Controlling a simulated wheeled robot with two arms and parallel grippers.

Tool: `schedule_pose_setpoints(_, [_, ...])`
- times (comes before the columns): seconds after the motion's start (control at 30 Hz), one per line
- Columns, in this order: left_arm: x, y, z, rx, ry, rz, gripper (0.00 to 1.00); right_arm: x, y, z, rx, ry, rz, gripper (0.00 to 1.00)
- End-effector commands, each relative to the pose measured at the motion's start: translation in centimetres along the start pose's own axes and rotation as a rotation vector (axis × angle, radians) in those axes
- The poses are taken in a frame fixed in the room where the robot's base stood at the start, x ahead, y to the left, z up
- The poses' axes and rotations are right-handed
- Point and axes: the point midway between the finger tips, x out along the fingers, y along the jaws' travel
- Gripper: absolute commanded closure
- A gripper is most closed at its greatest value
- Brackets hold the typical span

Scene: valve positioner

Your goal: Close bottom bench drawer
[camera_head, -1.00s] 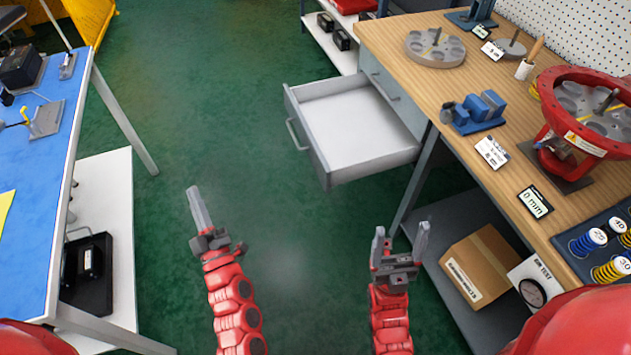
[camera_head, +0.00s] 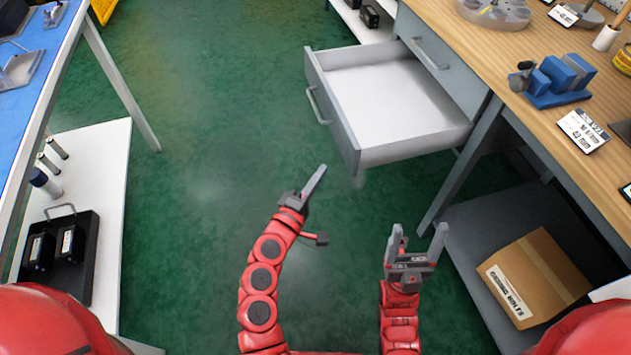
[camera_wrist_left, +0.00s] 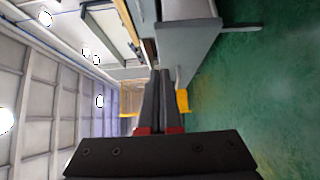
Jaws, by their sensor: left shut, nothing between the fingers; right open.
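The bottom bench drawer (camera_head: 398,104) is pulled out from the wooden-topped bench in the head view. It is grey with a white, empty inside and a bar handle (camera_head: 318,105) on its front. Above it a shut drawer front (camera_head: 445,70) shows. My left gripper (camera_head: 318,178) is shut and empty, in front of and below the drawer front's near corner, apart from it. In the left wrist view its fingers (camera_wrist_left: 160,98) are together, with a grey panel beside them. My right gripper (camera_head: 418,240) is open and empty, nearer to me and left of the bench's lower shelf.
A cardboard box (camera_head: 535,278) lies on the bench's lower shelf. A blue-topped table (camera_head: 38,70) with a white lower shelf (camera_head: 98,200) is at the left. Green floor (camera_head: 200,130) between them is clear.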

Motion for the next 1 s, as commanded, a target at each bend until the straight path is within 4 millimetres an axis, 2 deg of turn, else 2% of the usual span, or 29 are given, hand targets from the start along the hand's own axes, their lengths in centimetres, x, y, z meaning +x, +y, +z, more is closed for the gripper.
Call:
schedule_pose_setpoints(0.03, [1.2,0.1,0.1,0.001,-0.003,0.001,1.0,0.0,0.0,0.0,0.0,0.0,0.0,0.25])
schedule_pose_setpoints(0.2, [4.8,0.1,0.0,0.003,0.0,0.001,1.0,0.0,0.0,0.0,0.0,0.0,0.0,0.25])
schedule_pose_setpoints(0.4, [7.1,-0.1,1.9,0.001,-0.001,-0.001,1.0,0.1,0.0,0.0,0.0,0.0,0.0,0.25])
schedule_pose_setpoints(0.6, [8.0,-0.1,2.8,0.002,0.0,-0.001,1.0,0.1,0.0,0.0,0.0,0.0,0.0,0.25])
schedule_pose_setpoints(1.0, [8.1,-0.1,2.9,0.002,0.001,-0.001,1.0,0.1,0.0,0.0,0.0,0.0,0.0,0.25])
